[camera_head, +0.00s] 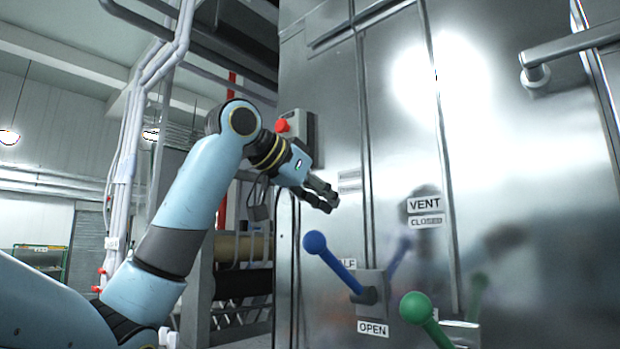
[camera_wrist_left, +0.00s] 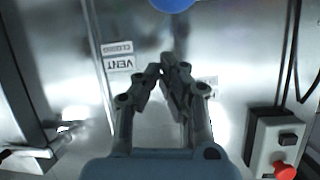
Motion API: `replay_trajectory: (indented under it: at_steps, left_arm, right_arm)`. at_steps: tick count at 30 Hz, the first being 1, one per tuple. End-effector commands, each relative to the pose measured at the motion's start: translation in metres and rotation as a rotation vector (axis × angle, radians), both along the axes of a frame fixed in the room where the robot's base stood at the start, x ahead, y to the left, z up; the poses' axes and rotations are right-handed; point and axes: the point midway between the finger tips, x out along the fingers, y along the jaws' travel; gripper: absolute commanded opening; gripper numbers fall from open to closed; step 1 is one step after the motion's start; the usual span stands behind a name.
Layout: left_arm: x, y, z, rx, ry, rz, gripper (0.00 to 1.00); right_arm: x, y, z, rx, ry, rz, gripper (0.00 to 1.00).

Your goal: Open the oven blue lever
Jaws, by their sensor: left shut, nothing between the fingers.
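The blue lever (camera_head: 335,262) is mounted on a small metal block on the shiny oven front. Its rod slants up and left from the block to a round blue knob (camera_head: 313,242). In the left wrist view the blue knob (camera_wrist_left: 172,4) shows only at the top edge. My left gripper (camera_head: 328,200) is shut and empty, above the knob and apart from it. Its closed fingers (camera_wrist_left: 168,66) also show in the left wrist view. An OPEN label (camera_head: 372,328) sits below the block; another label above it is partly hidden by the lever. My right gripper is not in view.
A green-knobbed lever (camera_head: 416,308) stands to the lower right. VENT and CLOSED labels (camera_head: 425,205) are above it. A box with a red button (camera_head: 283,125) is behind my left wrist. A door handle (camera_head: 575,48) is at the upper right.

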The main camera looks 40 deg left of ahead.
Motion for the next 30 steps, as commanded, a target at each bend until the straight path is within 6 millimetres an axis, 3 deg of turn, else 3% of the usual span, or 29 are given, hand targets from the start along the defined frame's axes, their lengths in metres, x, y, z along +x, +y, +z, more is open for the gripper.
replay_trajectory:
  at_steps: [4, 10, 21, 30]
  left_arm:
    - [0.023, -0.004, -0.01, -0.002, 0.004, -0.001, 0.0]
    - [0.002, 0.006, -0.032, 0.004, 0.002, 0.004, 0.0]
    - [-0.005, 0.007, -0.039, -0.002, 0.0, 0.001, 0.0]
    - [-0.005, 0.007, -0.043, -0.001, -0.011, 0.001, 0.0]
  right_arm:
    - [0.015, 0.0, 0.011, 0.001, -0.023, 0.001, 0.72]
    - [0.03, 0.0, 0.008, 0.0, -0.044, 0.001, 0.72]
    - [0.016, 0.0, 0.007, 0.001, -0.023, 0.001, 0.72]
    - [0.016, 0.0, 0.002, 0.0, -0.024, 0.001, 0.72]
